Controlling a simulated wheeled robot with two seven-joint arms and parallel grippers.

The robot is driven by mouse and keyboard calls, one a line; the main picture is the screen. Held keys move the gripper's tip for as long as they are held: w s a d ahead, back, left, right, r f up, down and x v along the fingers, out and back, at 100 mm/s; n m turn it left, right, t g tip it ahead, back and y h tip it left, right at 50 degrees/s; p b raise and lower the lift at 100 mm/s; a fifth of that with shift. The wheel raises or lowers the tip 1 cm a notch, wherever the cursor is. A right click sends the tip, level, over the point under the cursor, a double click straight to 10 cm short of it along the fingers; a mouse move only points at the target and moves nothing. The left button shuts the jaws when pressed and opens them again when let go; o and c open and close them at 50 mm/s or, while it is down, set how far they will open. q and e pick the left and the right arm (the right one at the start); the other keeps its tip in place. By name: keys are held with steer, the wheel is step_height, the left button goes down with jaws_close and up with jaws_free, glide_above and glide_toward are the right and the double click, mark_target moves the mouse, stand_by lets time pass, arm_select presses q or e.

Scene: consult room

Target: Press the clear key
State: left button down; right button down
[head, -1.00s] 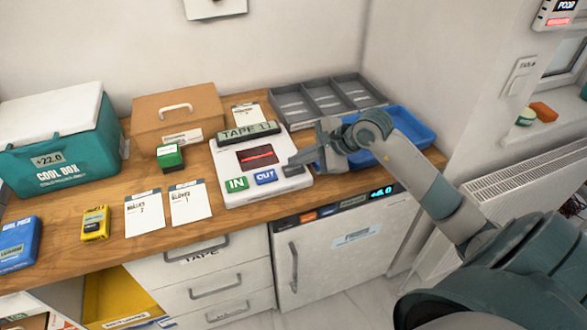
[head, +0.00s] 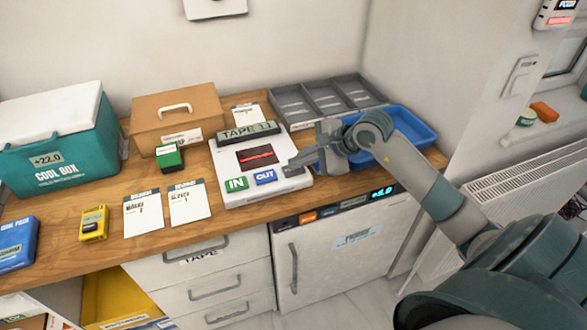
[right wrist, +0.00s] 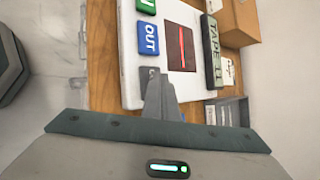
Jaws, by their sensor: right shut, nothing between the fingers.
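A white device (head: 228,180) lies on the wooden counter with a dark window crossed by a red line (head: 257,156). Along its front edge are a green IN key (head: 236,184) and a blue OUT key (head: 265,177). A grey key (right wrist: 147,73) sits beside OUT in the right wrist view; its lettering is mostly hidden by my fingers, so I cannot read it as clear. My right gripper (head: 289,165) is shut and empty, its tips at this grey key. The right wrist view shows the fingertips (right wrist: 154,74) overlapping the key; contact cannot be told. My left gripper is out of view.
A TAPE sign block (head: 248,131) stands at the device's back edge. A grey divided tray (head: 291,104) and a blue tray (head: 414,128) lie behind and right of my gripper. A small green box (head: 169,158) and paper cards (head: 189,202) lie left of the device.

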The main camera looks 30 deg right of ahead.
mark_target(298, 170)
steer(key=shift+f+b, duration=0.3)
steer(key=shift+r, duration=0.15)
stand_by(0.6)
steer(key=shift+r+p, duration=0.3)
steer(key=shift+r, duration=0.55)
steer(key=shift+r+p, duration=1)
steer(key=shift+r, duration=1.5)
